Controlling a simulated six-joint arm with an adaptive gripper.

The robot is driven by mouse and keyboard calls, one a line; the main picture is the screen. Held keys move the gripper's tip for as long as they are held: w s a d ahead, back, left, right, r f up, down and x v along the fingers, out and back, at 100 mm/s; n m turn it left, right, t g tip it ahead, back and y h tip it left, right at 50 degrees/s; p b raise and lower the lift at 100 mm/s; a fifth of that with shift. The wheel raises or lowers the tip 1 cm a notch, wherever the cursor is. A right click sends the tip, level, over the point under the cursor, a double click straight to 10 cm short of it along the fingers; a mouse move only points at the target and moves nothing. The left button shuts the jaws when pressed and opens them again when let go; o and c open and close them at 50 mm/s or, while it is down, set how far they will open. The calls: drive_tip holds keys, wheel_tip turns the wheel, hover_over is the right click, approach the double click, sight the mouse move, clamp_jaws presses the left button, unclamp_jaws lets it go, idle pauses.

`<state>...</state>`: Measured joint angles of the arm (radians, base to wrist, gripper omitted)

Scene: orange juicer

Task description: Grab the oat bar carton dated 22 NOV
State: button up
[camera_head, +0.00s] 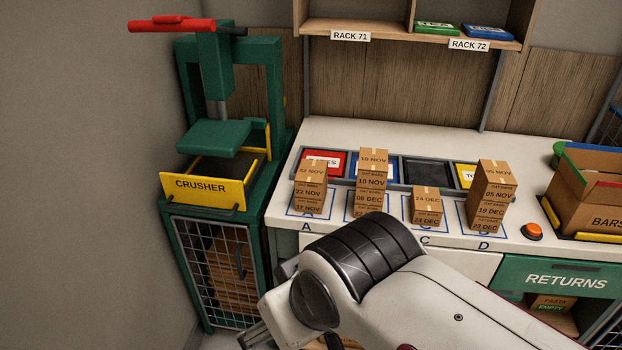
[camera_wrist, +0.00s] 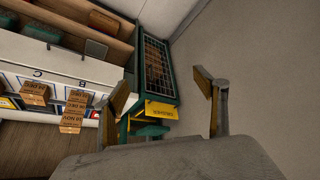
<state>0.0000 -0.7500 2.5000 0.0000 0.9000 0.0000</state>
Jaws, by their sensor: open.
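The oat bar carton dated 22 NOV (camera_head: 309,183) is the top carton of the stack on mat square A, in the head view. Its date shows on the top and the front. A lower carton (camera_head: 308,208) under it has small print, hard to read. My gripper (camera_wrist: 160,85) is open and empty, its two fingers wide apart in the wrist view. In the head view it sits low, in front of and below the counter, partly hidden by my arm and well apart from the carton. I cannot make out the 22 NOV carton in the wrist view.
Stacks beside it show 10 NOV (camera_head: 371,172), 24 DEC (camera_head: 427,203) and 05 NOV (camera_head: 496,182). Coloured trays lie behind. The crusher (camera_head: 205,185) stands left, and an orange button (camera_head: 532,232) and brown box (camera_head: 590,205) right. A shelf (camera_head: 390,32) hangs above.

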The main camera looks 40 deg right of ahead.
sight(309, 182)
drive_tip(key=shift+w, duration=0.1)
drive_tip(key=w+d+m+t+h, duration=0.1)
drive_tip(key=w+d+m+t, duration=0.15)
drive_tip(key=w, duration=1.05)
drive_tip(key=w+d+m+t+h, duration=0.1)
drive_tip(key=w+d+t, duration=0.2)
drive_tip(key=w, duration=1.1)
drive_tip(key=shift+w+d+f+m+t+h, duration=0.25)
drive_tip(key=shift+w+d+f+m+h, duration=1.15)
drive_tip(key=shift+d, duration=2.15)
drive_tip(key=shift+w+d+f+m+t+h, duration=0.25)
drive_tip(key=shift+w+d+f+m+h, duration=0.3)
drive_tip(key=shift+d+f+h, duration=2.35)
drive_tip(key=shift+w+d+f+m+t+h, duration=0.25)
drive_tip(key=shift+w+d+f+m+h, duration=0.8)
drive_tip(key=shift+d, duration=3.2)
drive_tip(key=shift+r, duration=0.15)
drive_tip(key=shift+x, duration=1.3)
